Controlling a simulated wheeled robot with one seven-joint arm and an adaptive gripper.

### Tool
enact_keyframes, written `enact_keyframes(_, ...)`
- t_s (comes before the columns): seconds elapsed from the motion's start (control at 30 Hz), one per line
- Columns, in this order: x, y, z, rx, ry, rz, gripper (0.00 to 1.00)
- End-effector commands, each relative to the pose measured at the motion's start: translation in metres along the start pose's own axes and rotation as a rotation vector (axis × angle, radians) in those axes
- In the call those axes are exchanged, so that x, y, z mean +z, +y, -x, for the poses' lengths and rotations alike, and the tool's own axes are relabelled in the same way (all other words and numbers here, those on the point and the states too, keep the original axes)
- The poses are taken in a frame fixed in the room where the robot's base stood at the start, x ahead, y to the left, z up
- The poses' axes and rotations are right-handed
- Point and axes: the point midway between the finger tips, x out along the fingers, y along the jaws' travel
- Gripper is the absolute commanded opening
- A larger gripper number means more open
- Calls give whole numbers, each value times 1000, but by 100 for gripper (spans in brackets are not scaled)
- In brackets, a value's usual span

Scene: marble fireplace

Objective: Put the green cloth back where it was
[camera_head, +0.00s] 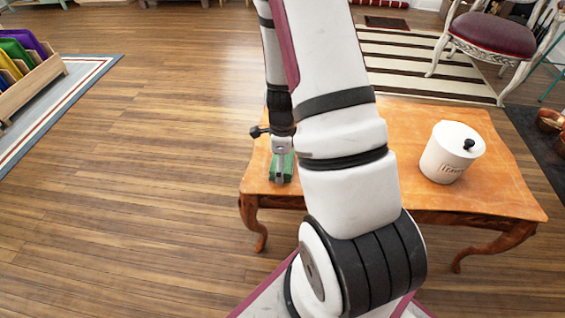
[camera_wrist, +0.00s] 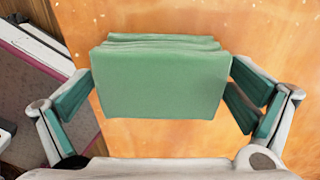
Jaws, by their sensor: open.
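The green cloth (camera_wrist: 160,82), a folded block, lies at the left end of the orange wooden table (camera_head: 420,205). In the head view the cloth (camera_head: 289,172) is partly hidden by my gripper. My gripper (camera_wrist: 158,100) is open, with one finger on each side of the cloth in the wrist view. The left finger is close to the cloth's left edge and the right finger close to its right edge. I cannot tell whether either finger touches it.
A white lidded canister (camera_head: 452,152) stands on the right part of the table. A maroon-seated chair (camera_head: 490,32) and a striped rug (camera_head: 410,65) are behind the table. The wooden floor at left is clear up to a rack of coloured items (camera_head: 35,80).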

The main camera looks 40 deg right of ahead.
Motion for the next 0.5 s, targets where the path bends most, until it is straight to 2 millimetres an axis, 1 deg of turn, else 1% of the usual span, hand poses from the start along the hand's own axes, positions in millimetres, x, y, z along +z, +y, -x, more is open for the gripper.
enact_keyframes(0.07,0,0,7,-2,0,1,100)
enact_keyframes(0.17,0,-1,23,-3,-1,1,100)
enact_keyframes(0.4,1,0,74,-3,-1,2,100)
enact_keyframes(0.5,1,0,92,-3,-1,2,100)
